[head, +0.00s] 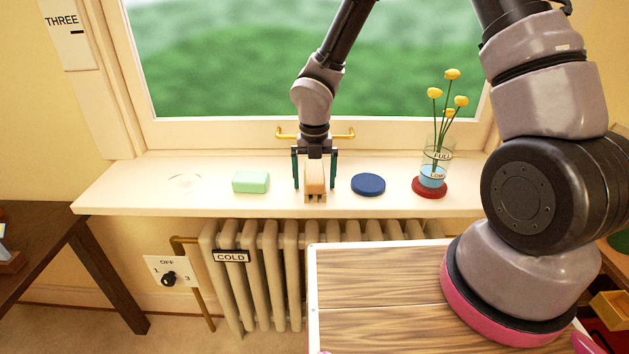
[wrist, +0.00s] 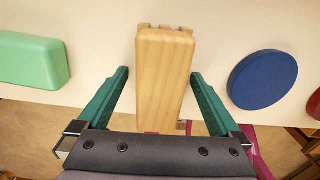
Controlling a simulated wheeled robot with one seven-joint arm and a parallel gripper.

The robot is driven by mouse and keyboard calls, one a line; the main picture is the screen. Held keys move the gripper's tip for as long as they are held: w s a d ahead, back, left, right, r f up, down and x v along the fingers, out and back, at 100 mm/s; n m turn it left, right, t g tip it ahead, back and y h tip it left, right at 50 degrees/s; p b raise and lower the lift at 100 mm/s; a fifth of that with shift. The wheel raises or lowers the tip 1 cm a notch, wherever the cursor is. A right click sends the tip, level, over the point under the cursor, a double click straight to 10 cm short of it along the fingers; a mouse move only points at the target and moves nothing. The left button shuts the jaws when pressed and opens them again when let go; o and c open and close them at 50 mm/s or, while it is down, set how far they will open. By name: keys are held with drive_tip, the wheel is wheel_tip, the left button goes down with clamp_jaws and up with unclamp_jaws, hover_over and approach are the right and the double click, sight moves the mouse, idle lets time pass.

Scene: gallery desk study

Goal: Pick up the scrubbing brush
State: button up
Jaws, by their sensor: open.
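The scrubbing brush (head: 315,178) lies on the white windowsill, its long side pointing out from the window. It is a pale wooden block with bristles just showing at its edges. In the wrist view its wooden back (wrist: 163,75) faces the camera. My gripper (head: 314,184) is over the brush, with one green finger on each side of it. In the wrist view the open fingers (wrist: 160,75) stand apart from the brush, with a gap on both sides. Nothing is held.
On the sill (head: 120,195), a green soap-like block (head: 251,181) lies left of the brush and a blue disc (head: 368,184) right of it. A glass vase (head: 436,165) with yellow flowers stands further right on a red disc (head: 430,190). A radiator (head: 268,285) is below.

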sight(315, 171)
drive_tip(key=c, duration=1.5)
wheel_tip(315, 171, up, 10)
